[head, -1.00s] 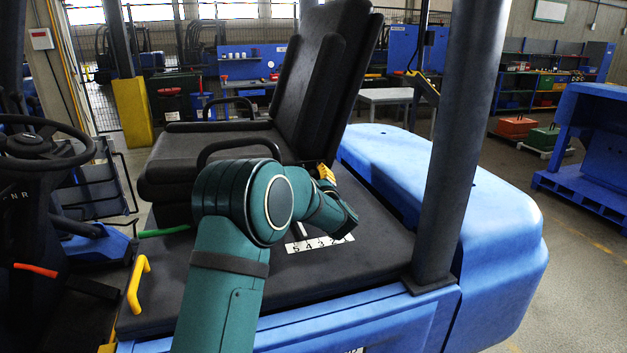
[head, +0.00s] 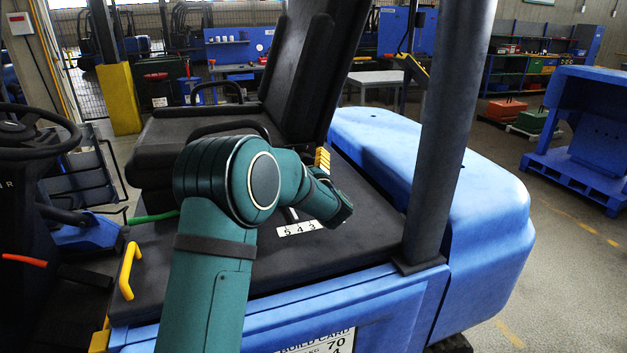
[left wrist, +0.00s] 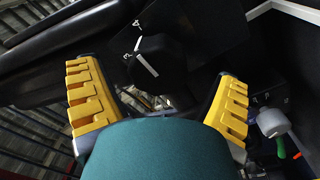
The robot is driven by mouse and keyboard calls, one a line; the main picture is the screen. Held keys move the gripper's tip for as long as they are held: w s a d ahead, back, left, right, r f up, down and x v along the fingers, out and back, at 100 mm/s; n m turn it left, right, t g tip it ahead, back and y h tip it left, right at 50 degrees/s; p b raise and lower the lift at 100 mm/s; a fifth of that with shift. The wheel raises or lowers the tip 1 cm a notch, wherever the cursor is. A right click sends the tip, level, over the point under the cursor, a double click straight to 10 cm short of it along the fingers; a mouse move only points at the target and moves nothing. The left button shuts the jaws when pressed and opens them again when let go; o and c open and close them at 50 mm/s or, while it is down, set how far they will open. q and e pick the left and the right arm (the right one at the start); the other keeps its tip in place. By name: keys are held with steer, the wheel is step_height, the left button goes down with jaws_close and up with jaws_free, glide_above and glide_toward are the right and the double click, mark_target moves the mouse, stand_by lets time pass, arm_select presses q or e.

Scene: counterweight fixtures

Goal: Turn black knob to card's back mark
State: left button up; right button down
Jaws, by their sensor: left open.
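The black knob (left wrist: 152,52) shows in the left wrist view between my yellow fingers, with a white pointer line across it. White marks stand on the dark surface beside it; I cannot read them surely. My left gripper (left wrist: 158,74) is open, its fingers on either side of the knob with gaps. In the head view my left gripper (head: 322,160) is over the black deck beside the seat, and my arm hides the knob. A white build card (head: 318,341) on the blue front side is cut off by the bottom edge; "70" and part of another figure show. My right gripper is out of view.
A white number strip (head: 299,228) reading 5 4 3 lies on the deck, partly behind my arm. The black seat (head: 300,70), dark post (head: 445,130), yellow handle (head: 130,270) and steering wheel (head: 35,150) surround the deck.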

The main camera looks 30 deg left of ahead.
arm_select(q)
steer(key=v, duration=0.9)
steer(key=shift+s+d, duration=0.25)
